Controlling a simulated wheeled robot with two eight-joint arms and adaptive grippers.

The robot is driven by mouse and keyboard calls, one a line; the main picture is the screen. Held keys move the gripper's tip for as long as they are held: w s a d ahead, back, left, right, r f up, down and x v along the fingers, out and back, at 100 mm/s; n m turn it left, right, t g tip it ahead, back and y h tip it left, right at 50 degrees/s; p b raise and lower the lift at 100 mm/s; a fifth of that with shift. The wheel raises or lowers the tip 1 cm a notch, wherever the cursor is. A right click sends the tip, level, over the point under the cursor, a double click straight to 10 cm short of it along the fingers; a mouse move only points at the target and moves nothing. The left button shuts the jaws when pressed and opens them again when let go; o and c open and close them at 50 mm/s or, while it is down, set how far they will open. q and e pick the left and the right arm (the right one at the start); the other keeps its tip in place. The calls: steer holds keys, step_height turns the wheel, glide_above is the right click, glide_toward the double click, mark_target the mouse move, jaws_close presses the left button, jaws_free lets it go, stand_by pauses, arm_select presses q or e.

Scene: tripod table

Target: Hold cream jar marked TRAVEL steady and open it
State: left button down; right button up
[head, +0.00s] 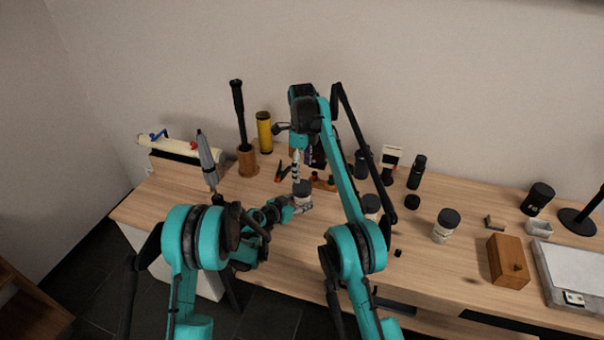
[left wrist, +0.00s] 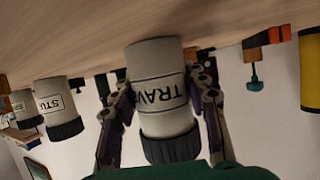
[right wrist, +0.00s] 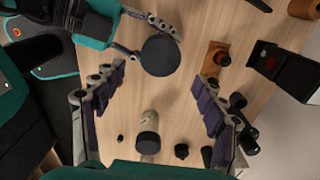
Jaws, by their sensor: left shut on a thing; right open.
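The cream jar marked TRAVEL (left wrist: 162,88) is white with a dark ribbed lid, and part of its label reads in the left wrist view.
Another white jar with a dark lid (head: 445,228) stands to the right, and one (head: 371,205) is partly behind my right arm. A small wooden rack (head: 322,182) sits close to the TRAVEL jar. A wooden box (head: 507,262) and a yellow cylinder (head: 264,133) stand farther off.

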mark_target(302, 185)
steer(key=m, duration=0.3)
steer(key=shift+f+m, duration=0.15)
steer(key=shift+m, duration=0.15)
steer(key=shift+f, duration=3.85)
steer(key=c, duration=1.2)
steer(key=shift+c, duration=0.2)
